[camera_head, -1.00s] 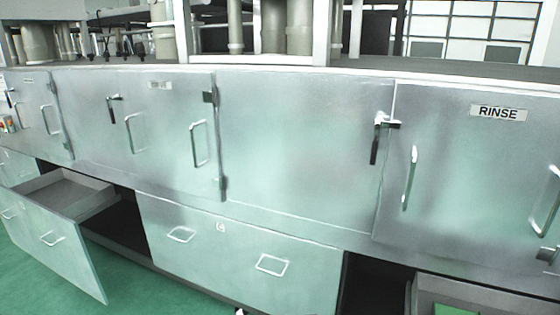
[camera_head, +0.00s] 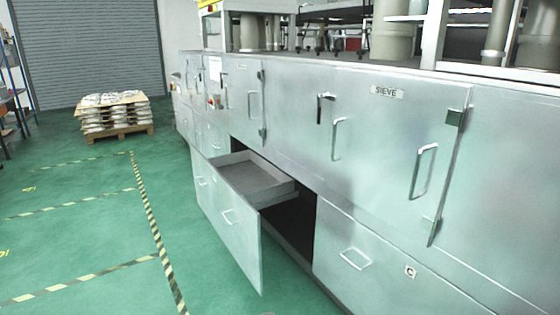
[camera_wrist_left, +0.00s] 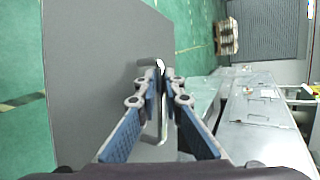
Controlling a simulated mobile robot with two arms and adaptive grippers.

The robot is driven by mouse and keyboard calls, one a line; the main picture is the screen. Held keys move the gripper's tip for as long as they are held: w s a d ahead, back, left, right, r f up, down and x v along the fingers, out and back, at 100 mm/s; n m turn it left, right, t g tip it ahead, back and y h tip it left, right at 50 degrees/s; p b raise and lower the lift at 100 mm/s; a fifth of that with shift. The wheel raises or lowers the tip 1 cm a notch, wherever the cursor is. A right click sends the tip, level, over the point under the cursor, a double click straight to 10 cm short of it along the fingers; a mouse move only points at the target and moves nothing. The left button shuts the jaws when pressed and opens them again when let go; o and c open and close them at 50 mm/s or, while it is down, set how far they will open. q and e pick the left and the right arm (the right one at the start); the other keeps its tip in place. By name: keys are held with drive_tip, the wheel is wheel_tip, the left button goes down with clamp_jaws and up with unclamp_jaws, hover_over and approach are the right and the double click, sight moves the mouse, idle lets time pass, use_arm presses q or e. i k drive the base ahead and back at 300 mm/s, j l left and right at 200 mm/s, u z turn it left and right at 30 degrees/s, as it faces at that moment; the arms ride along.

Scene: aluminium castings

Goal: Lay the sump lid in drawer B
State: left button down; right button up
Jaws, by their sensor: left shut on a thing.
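In the left wrist view a flat dark grey plate, taken to be the sump lid (camera_wrist_left: 95,75), fills the left half, with a pale bar handle (camera_wrist_left: 163,128) on it. My left gripper (camera_wrist_left: 162,76) is shut on that handle. My right gripper is not in view.
The shut drawer C (camera_head: 385,265) lies right of the open one, below a door marked SIEVE (camera_head: 385,135). The open drawer's front juts over the green floor (camera_head: 90,220). The floor to the left is clear up to a loaded pallet (camera_head: 115,115). Shelving (camera_head: 14,85) stands far left.

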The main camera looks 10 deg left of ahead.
sight(250, 184)
drive_tip(key=i+j+u, duration=0.35)
drive_tip(key=i+u, duration=0.7)
drive_tip(key=i+z, duration=0.35)
drive_tip(key=i, duration=0.15)
drive_tip(key=i+j+z, duration=0.1)
drive_tip(key=i+z, duration=0.2)
drive_tip(key=i, duration=0.15)
drive_tip(key=i+j+z, duration=0.45)
drive_tip(key=i+z, duration=0.25)
drive_tip(key=i+j+z, duration=0.35)
drive_tip(key=i, duration=0.15)
drive_tip(key=i+l, duration=0.05)
drive_tip(key=l, duration=0.05)
